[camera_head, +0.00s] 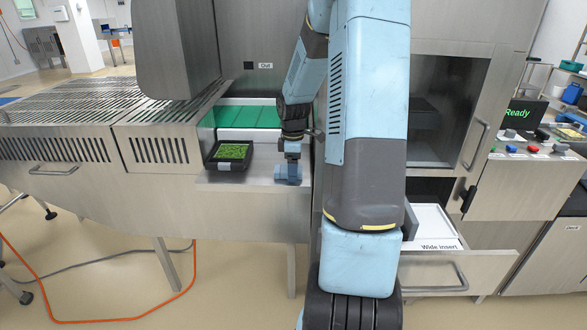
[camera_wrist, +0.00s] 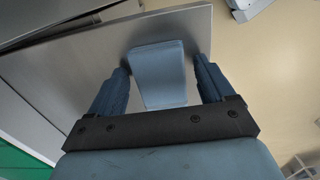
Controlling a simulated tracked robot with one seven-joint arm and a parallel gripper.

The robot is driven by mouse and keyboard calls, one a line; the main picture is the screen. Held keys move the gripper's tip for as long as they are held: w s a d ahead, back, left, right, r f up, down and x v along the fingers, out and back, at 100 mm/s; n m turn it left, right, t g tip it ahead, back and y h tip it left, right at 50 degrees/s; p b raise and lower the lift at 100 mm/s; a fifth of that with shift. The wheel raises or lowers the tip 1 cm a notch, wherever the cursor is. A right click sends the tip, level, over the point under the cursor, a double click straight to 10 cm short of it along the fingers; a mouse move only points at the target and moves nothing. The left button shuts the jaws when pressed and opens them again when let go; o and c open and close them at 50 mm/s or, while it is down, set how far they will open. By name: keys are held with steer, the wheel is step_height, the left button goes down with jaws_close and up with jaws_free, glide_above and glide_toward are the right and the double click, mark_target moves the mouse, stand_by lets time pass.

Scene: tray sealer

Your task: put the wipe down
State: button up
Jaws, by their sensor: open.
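The wipe (camera_wrist: 160,85) is a folded light-blue pad on the metal ledge (camera_wrist: 85,75) in the wrist view. My gripper (camera_wrist: 160,66) is open, with one dark-blue finger on each side of the wipe. Small gaps seem to show between fingers and wipe. In the head view, my gripper (camera_head: 288,174) points down at the right end of the ledge (camera_head: 250,181), below the machine's opening. There the wipe is hard to tell apart from the blue fingers.
A black tray of green food (camera_head: 231,152) sits on the ledge left of my gripper. Green panels (camera_head: 245,116) lie behind it. An open drawer (camera_head: 445,270) marked "Wide insert" stands at the lower right. A panel with colored buttons (camera_head: 535,148) is at the far right. The ledge edge drops to the floor.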

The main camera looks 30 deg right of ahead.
step_height(320, 180, up, 12)
steer(key=f, duration=0.1)
steer(key=s+a+r+m+t+h, duration=0.15)
steer(key=s+a+r+m, duration=0.35)
steer(key=s+a+r, duration=0.7)
steer(key=s+a+r+m+t+y, duration=0.1)
steer(key=s+a+m+t, duration=0.3)
steer(key=s, duration=0.9)
steer(key=a+m, duration=0.2)
steer(key=a, duration=0.1)
steer(key=shift+a, duration=0.35)
steer(key=shift+r+y, duration=0.1)
steer(key=shift+y, duration=0.15)
